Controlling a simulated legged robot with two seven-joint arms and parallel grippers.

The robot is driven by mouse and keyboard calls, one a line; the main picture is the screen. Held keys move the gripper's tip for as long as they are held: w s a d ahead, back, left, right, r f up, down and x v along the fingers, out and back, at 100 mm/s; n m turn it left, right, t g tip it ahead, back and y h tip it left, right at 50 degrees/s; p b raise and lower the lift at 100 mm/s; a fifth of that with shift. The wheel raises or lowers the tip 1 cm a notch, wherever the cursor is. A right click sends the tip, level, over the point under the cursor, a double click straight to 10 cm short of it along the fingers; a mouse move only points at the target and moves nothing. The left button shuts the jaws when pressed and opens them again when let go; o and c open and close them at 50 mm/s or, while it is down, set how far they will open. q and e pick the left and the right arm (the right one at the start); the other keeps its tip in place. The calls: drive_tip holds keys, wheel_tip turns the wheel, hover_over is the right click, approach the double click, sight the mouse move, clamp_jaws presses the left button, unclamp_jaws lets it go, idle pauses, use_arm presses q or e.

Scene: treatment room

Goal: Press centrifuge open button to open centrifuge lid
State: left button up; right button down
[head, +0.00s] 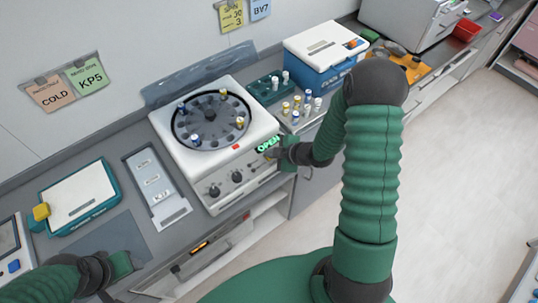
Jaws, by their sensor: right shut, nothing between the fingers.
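The white centrifuge (165,128) stands on the counter left of centre. Its round rotor (211,138) is uncovered and holds several capped tubes. A dark see-through lid (198,76) stands raised behind it. A green "OPEN" sign (268,144) shows at the right of its front panel. Below it are dark knobs (214,190). My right gripper (272,154) is shut and empty, at the panel's right end just below the sign; I cannot tell whether it touches a button. My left gripper (130,262) is low at the left, away from the centrifuge; its fingers are unclear.
A teal rack (263,92) and loose capped tubes (297,106) stand right of the centrifuge, before a blue-and-white box (325,52). A grey tray (157,186) and a teal-edged box (80,197) lie to its left. The floor at right is clear.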

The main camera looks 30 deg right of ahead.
drive_tip(key=shift+d+r+p, duration=0.35)
drive_tip(key=shift+r+p, duration=0.55)
drive_tip(key=shift+p, duration=0.05)
wheel_tip(320, 180, up, 5)
drive_tip(key=p, duration=0.4)
idle(0.6)
